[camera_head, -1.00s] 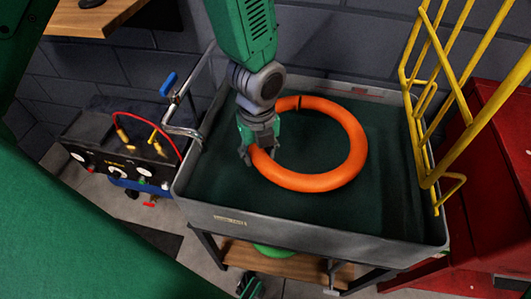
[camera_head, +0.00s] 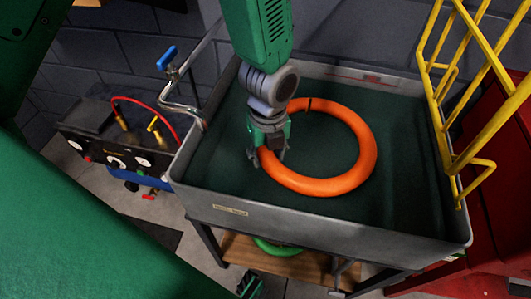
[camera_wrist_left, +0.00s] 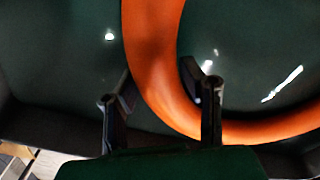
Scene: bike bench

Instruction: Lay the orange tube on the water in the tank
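The orange tube (camera_head: 362,160) is a closed ring with a dark band on its far side. It lies within the tank's walls, over the dark green water (camera_head: 412,170); I cannot tell whether it touches the surface all round. The grey tank (camera_head: 330,232) is wide and rectangular. My left gripper (camera_head: 268,160) is at the ring's left near side, its fingers on either side of the tube. My right gripper is not in view.
A yellow rack (camera_head: 450,150) rises at the tank's right edge, beside a red cabinet (camera_head: 510,200). A tap with a blue handle (camera_head: 167,58) stands at the left edge, near a black gauge box (camera_head: 110,150). A wooden shelf (camera_head: 310,265) is below. Open water lies right of the ring.

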